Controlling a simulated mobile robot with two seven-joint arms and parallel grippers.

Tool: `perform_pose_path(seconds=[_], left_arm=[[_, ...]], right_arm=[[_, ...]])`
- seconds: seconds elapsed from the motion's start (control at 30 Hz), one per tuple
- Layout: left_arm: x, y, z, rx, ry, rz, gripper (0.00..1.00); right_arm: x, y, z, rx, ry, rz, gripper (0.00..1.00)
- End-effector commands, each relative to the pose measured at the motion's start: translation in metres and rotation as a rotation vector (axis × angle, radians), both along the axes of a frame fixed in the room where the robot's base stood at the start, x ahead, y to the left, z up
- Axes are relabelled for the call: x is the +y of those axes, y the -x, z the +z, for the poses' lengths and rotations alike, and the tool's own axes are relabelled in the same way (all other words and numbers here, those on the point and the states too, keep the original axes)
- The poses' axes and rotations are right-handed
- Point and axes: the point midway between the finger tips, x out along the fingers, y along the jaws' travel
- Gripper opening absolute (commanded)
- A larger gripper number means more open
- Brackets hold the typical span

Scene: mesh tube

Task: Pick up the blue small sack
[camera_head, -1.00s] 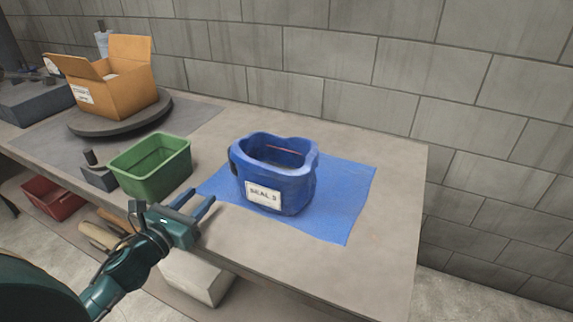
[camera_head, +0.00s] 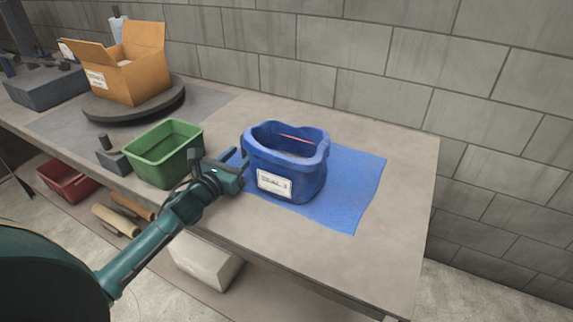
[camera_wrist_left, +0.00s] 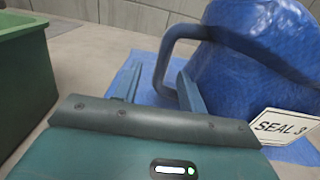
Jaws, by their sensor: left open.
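The blue small sack (camera_head: 300,180) stands upright with an open top on a blue mat (camera_head: 362,190). A white label (camera_head: 273,183) is on its front; in the left wrist view the label (camera_wrist_left: 282,126) reads "SEAL 3". My left gripper (camera_head: 240,163) is at the sack's left side, with its fingertips partly hidden. In the left wrist view the gripper (camera_wrist_left: 157,82) is open. A dark blue handle loop (camera_wrist_left: 168,62) on the sack's side passes at the fingers, with part of it near the gap between them. I cannot tell whether they touch. My right gripper is not in view.
A green bin (camera_head: 165,152) stands just left of my left gripper. An orange open box (camera_head: 130,75) sits on a dark round turntable (camera_head: 135,103) farther back. A block wall (camera_head: 350,55) closes off the back. The table's right end is clear.

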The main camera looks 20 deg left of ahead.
Motion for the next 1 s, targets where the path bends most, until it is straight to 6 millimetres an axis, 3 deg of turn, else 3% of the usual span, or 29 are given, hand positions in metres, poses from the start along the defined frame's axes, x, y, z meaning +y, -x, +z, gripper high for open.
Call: perform_pose_path(seconds=[0.33, 0.83, 1.0], left_arm=[[-0.0013, -0.0095, -0.0003, 0.0, 0.0, -0.001, 0.41], [-0.0011, -0.0092, -0.0003, 0.0, 0.0, 0.0, 0.01], [-0.0011, -0.0092, -0.0004, 0.001, 0.0, 0.0, 0.0]], right_arm=[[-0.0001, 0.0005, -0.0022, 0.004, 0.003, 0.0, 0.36], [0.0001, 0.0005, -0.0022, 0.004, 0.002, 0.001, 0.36], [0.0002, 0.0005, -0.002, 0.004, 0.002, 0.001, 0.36]])
